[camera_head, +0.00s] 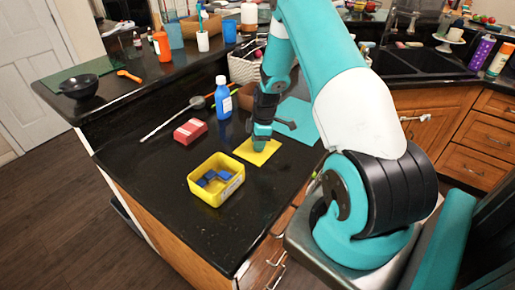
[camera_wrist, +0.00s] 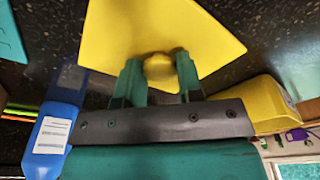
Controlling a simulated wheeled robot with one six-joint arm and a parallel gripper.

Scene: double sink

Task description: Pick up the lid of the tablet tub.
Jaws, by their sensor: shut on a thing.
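The lid (camera_head: 246,151) is a flat yellow square on or just above the black counter; I cannot tell whether it touches. In the wrist view the lid (camera_wrist: 150,25) shows a round yellow knob (camera_wrist: 160,70) between the two fingers. My gripper (camera_head: 261,143) points down over the lid and is shut on that knob; it also shows in the wrist view (camera_wrist: 159,68). The yellow tablet tub (camera_head: 207,193) stands open in front and to the left of the lid, with several blue tablets (camera_head: 215,179) inside. The tub also shows in the wrist view (camera_wrist: 247,104).
A blue bottle (camera_head: 223,98) stands behind the lid. A red box (camera_head: 190,131) lies to the left, near a long spoon-like utensil (camera_head: 172,119). A teal board (camera_head: 298,121) lies right of the lid. Counter left of the tub is clear.

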